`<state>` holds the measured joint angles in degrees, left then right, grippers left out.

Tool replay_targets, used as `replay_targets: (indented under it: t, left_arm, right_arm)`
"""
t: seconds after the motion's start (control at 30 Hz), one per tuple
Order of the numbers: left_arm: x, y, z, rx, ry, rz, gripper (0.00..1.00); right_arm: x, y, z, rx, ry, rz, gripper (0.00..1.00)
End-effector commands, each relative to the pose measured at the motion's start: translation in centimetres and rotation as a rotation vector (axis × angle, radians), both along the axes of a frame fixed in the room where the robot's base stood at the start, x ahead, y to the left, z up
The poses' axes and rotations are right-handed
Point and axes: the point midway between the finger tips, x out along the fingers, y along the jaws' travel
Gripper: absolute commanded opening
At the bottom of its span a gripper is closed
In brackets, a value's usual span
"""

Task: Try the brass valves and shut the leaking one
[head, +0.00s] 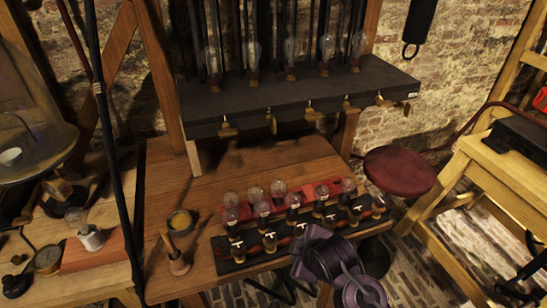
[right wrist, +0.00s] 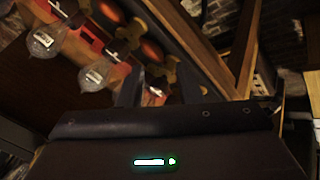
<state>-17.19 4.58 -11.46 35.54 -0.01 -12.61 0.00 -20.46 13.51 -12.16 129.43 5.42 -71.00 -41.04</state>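Several small brass fittings that look like valves stand in a row along the front of a dark tray (head: 230,267) on the wooden bench; one brass valve (head: 237,251) is at its left end. Clear glass bulbs with white labels stand behind them. More brass fittings, such as one brass tap (head: 228,129), line the front edge of the dark shelf above. My right arm comes in from the bottom, over the tray's front. In the right wrist view my right gripper (right wrist: 160,83) has its fingers apart, with brass fittings beyond them. I cannot make out a leak. My left gripper is out of view.
The dark shelf (head: 300,100) with tall bulbs overhangs the back of the bench (head: 185,205). A small brass bowl (head: 182,222) and a wooden-handled tool (head: 176,260) stand left of the tray. A red stool (head: 399,171) is at the right.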

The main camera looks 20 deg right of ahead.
Motion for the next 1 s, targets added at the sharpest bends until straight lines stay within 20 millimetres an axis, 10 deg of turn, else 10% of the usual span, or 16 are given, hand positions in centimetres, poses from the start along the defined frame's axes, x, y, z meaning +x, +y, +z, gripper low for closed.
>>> replay_targets:
  t: [0.5, 0.73, 1.0]
  left_arm:
    - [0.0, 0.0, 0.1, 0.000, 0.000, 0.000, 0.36]
    - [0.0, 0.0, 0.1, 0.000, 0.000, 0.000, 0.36]
    - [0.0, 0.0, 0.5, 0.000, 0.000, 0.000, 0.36]
  right_arm:
    - [15.6, -0.6, 13.4, -1.285, -0.565, 0.882, 0.32]
    - [19.2, -1.8, 18.3, -1.855, -0.591, 1.004, 0.32]
    - [20.9, -2.1, 19.9, -2.026, -0.572, 1.021, 0.32]
